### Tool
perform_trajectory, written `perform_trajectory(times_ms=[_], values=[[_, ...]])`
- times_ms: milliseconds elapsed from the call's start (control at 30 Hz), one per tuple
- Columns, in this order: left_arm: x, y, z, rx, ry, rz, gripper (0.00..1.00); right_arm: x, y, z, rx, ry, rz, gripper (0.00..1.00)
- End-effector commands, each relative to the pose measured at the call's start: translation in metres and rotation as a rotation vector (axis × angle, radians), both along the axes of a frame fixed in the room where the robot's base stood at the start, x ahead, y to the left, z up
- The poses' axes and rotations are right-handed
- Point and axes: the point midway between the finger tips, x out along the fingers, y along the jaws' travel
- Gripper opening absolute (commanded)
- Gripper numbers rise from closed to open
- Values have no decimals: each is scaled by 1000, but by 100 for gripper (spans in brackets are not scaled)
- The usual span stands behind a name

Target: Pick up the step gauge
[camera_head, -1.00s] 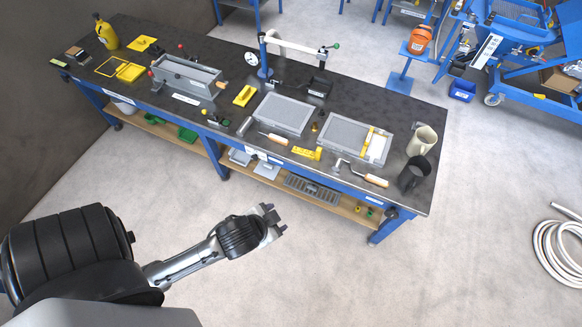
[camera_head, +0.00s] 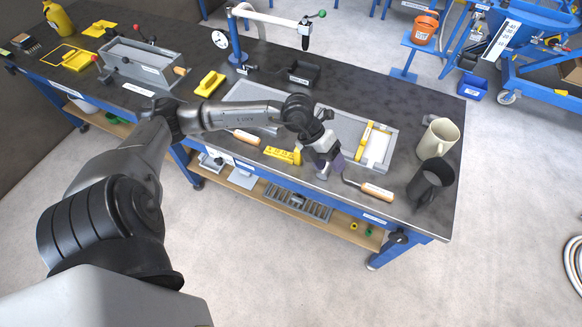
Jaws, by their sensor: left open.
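A small yellow stepped piece, which looks like the step gauge (camera_head: 283,155), lies near the front edge of the workbench (camera_head: 405,215). My left gripper (camera_head: 324,172) hangs over the front edge, just to the right of the yellow piece. It points down with its jaws open, and nothing shows held in it. The gap between gripper and yellow piece is small; whether they touch is hard to tell. My left forearm covers part of the left grey tray. My right gripper is out of view.
A wooden-handled tool (camera_head: 370,190) lies right of the gripper, another (camera_head: 243,136) left of the yellow piece. Behind is a grey tray (camera_head: 345,122) with a yellow-edged white piece (camera_head: 375,146).

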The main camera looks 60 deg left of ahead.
Motion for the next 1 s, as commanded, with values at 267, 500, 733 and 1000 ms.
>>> perform_trajectory(times_ms=[267, 500, 733, 1000], values=[[-6, 117, -28, 480, 191, 159, 57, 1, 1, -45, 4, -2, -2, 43], [-11, 149, -38, 598, 247, 226, 57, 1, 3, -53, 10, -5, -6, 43], [-7, 153, -76, 600, 250, 228, 57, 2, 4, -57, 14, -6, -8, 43], [-3, 156, -104, 601, 247, 227, 57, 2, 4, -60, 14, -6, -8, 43]])
